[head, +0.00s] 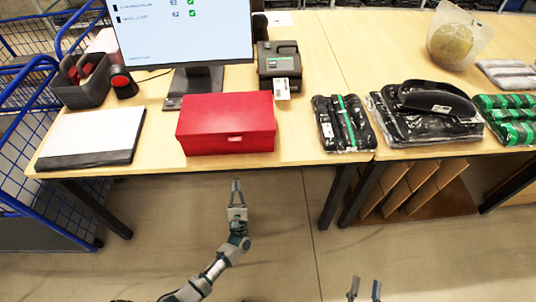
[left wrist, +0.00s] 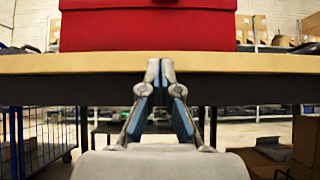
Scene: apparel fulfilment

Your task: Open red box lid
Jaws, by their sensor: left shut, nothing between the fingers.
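The red box (head: 228,124) sits on the wooden table near its front edge, with its lid down. The box also shows in the left wrist view (left wrist: 148,28), above the table edge. My left gripper (head: 236,184) is shut and empty, in front of the table and below the box, apart from both. It also shows in the left wrist view (left wrist: 160,66). My right gripper (head: 365,284) is open and empty at the bottom of the head view, well away from the table.
The table's front edge (left wrist: 240,62) lies between my left gripper and the box. A white pad (head: 92,134) lies left of the box, and black packaged items (head: 343,124) lie right of it. A label printer (head: 279,63) and a monitor (head: 184,30) stand behind.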

